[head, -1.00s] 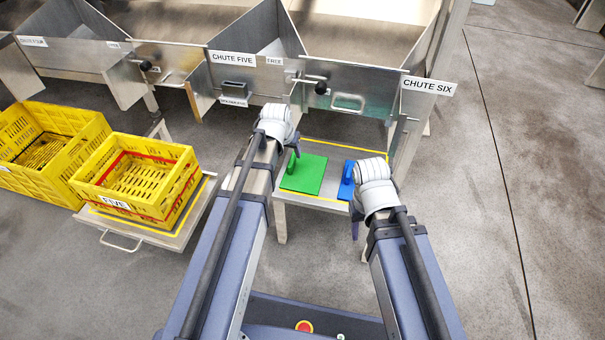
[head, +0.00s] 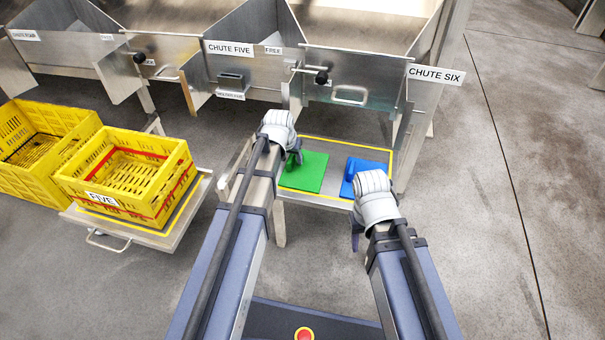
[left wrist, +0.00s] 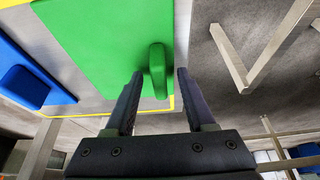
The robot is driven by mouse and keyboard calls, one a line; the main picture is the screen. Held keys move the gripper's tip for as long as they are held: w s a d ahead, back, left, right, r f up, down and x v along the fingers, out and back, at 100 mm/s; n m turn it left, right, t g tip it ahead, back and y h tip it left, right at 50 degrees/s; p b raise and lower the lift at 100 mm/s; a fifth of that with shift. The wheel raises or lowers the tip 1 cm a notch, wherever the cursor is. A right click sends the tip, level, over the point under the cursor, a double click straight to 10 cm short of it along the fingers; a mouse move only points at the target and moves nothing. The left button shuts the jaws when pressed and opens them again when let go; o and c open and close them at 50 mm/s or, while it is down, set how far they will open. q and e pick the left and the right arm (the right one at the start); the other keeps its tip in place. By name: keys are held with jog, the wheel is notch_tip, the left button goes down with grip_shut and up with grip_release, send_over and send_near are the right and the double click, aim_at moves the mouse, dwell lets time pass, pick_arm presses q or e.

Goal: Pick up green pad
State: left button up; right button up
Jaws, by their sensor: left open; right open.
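The green pad (head: 308,172) lies flat on the small metal table in front of the chutes. Its raised green handle (left wrist: 157,70) stands near one edge of the pad in the left wrist view. My left gripper (left wrist: 159,74) is open, with its two fingertips on either side of the handle and a gap on each side. In the head view my left wrist partly covers the pad's left side and the fingers are mostly hidden. My right gripper (head: 356,236) is open and empty in front of the table, largely hidden by its wrist.
A blue pad (head: 362,168) lies right of the green pad, partly behind my right wrist; it also shows in the left wrist view (left wrist: 25,75). The yellow crate marked FIVE (head: 160,190) stands on a shelf at left. Metal chutes (head: 350,75) rise behind. Open floor lies right.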

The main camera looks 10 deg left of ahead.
pick_arm(q)
grip_shut()
dwell(0.4)
dwell(1.0)
